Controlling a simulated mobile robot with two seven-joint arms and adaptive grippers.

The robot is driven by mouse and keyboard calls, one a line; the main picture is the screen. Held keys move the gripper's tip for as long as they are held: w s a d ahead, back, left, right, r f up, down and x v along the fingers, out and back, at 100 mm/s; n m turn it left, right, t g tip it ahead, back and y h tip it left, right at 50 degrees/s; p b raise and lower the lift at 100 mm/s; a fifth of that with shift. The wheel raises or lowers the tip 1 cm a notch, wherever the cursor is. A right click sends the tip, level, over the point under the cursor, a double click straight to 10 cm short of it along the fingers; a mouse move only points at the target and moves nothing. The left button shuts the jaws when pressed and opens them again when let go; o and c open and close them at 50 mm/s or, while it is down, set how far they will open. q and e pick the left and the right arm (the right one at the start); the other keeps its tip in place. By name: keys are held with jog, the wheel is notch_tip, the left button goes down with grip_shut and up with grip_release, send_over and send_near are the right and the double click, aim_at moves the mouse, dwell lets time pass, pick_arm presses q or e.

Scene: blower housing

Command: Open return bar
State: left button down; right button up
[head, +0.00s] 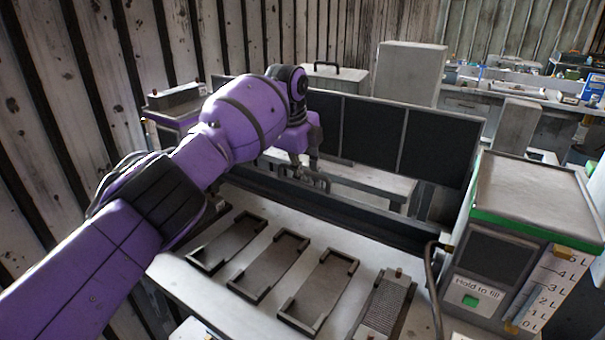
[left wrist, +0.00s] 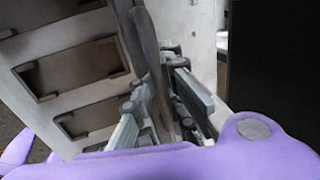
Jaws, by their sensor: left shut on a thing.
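The return bar, a long dark rail (head: 375,222), runs across the back of the pale worktop behind a row of slots. My left gripper (head: 308,178) reaches down to the bar's left half from above. In the left wrist view, a dark upright strip (left wrist: 145,40), which looks like part of the bar, passes between the two grey fingers of my left gripper (left wrist: 165,88). The gripper is shut on it. The exact contact is partly hidden by the fingers. My right gripper is in neither view.
Dark-framed slots (head: 268,262) line the worktop in front of the bar; one holds a mesh block (head: 385,305). A fill unit (head: 520,240) with a green button stands at the right. Dark panels (head: 400,135) stand behind the bar.

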pick_arm(q)
jog(key=shift+w+r, duration=0.1)
jog(key=shift+r, duration=0.2)
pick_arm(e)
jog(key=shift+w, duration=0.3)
pick_arm(q)
jog(key=c, duration=1.8)
grip_release()
jog(key=v, duration=1.2)
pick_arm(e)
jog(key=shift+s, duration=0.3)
pick_arm(q)
jog(key=shift+f, duration=0.1)
